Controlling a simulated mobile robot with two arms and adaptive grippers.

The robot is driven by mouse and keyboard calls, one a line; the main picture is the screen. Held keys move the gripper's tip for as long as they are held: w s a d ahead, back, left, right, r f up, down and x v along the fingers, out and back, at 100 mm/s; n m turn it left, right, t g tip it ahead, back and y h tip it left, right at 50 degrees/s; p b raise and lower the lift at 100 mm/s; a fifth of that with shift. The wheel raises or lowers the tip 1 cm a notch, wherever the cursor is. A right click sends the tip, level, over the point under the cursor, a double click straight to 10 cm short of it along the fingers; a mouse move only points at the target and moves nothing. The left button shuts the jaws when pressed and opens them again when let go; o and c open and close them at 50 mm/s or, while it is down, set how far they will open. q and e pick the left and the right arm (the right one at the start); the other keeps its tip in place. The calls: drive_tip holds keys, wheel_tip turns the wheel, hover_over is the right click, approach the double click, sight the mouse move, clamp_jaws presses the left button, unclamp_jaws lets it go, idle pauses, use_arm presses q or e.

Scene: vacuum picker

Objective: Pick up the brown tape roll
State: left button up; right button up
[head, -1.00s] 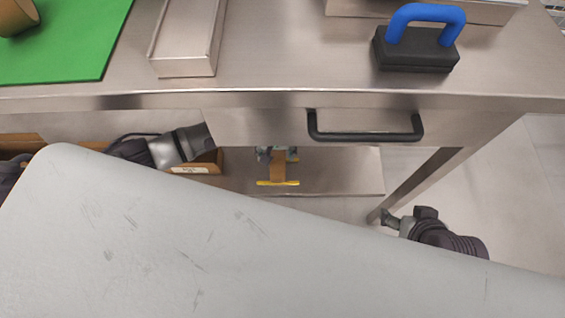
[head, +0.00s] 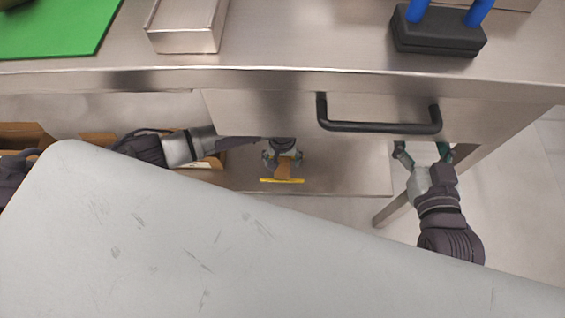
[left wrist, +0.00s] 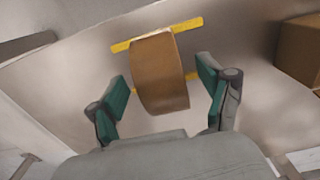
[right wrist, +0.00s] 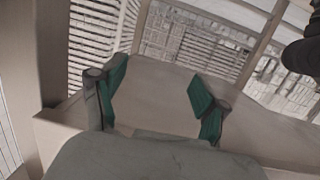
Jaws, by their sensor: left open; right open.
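The brown tape roll (head: 284,170) is on the metal shelf (head: 345,170) under the table, between yellow marks (head: 282,181). In the left wrist view the roll (left wrist: 158,72) shows its curved brown side. My left gripper (head: 283,158) reaches under the table, its fingers open. In the left wrist view the left gripper (left wrist: 163,80) has one finger on each side of the roll, with gaps visible. My right gripper (head: 424,150) is open and empty by the table's right leg; it also shows in the right wrist view (right wrist: 160,80).
The steel table (head: 320,55) with a drawer handle (head: 380,126) overhangs the shelf. A green board (head: 60,25), a metal tray (head: 187,38) and a black block with a blue handle (head: 438,32) are on top. Cardboard boxes (head: 22,134) stand at the left below.

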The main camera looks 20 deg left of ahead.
use_arm(q)
drive_tip(key=shift+f, duration=0.3)
drive_tip(key=shift+c, duration=0.3)
drive_tip(key=c, duration=1.3)
drive_tip(key=shift+r, duration=0.1)
drive_tip(key=shift+c, duration=0.2)
